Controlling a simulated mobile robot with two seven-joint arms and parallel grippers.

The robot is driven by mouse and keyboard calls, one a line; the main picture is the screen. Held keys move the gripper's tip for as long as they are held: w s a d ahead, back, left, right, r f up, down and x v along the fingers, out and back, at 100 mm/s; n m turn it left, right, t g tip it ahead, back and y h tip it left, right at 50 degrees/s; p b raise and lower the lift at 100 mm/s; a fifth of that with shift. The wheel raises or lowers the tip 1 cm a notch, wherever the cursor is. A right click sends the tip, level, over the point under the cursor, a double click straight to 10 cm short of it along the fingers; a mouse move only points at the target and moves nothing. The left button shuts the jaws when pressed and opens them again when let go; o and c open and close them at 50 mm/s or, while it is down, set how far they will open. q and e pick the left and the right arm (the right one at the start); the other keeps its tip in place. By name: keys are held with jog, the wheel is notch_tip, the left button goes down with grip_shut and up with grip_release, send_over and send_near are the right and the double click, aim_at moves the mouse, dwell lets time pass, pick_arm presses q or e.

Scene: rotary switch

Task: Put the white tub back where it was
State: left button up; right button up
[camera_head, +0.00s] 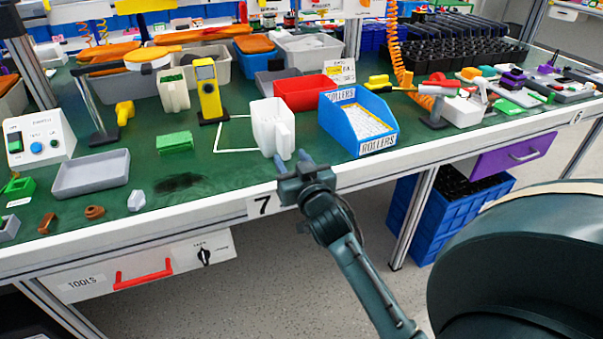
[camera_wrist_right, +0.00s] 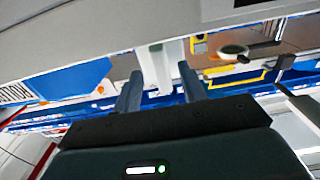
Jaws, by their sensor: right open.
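The white tub (camera_head: 267,128) stands upright near the front edge of the green bench top, just left of the blue rollers bin (camera_head: 357,121). A white outline (camera_head: 235,150) is marked on the bench; the tub hides its right part, so I cannot tell how they overlap. My right gripper (camera_head: 291,158) is at the bench's front edge, its fingers pointing at the tub's lower front. The right wrist view shows its fingers apart (camera_wrist_right: 160,90), with a white part, likely the tub (camera_wrist_right: 166,62), between or beyond them. Contact is unclear. My left gripper is not in view.
A red bin (camera_head: 305,92) stands behind the tub. A yellow device (camera_head: 208,90) and a green block (camera_head: 174,142) are to the left. A grey tray (camera_head: 92,173) lies further left. A dark stain (camera_head: 180,182) marks the bench near its front.

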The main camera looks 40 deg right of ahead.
jog(key=s+a+f+n+g+y, duration=0.1)
jog(key=s+a+f+n+y, duration=0.1)
jog(key=s+a, duration=0.6)
jog(key=s+a+f+n+g+y, duration=0.2)
jog(key=s+a+f+y, duration=0.2)
jog(key=s+a, duration=0.5)
jog(key=s+y, duration=0.2)
jog(key=s, duration=0.4)
jog(key=shift+a+f+n, duration=0.25)
jog(key=shift+f+n, duration=0.15)
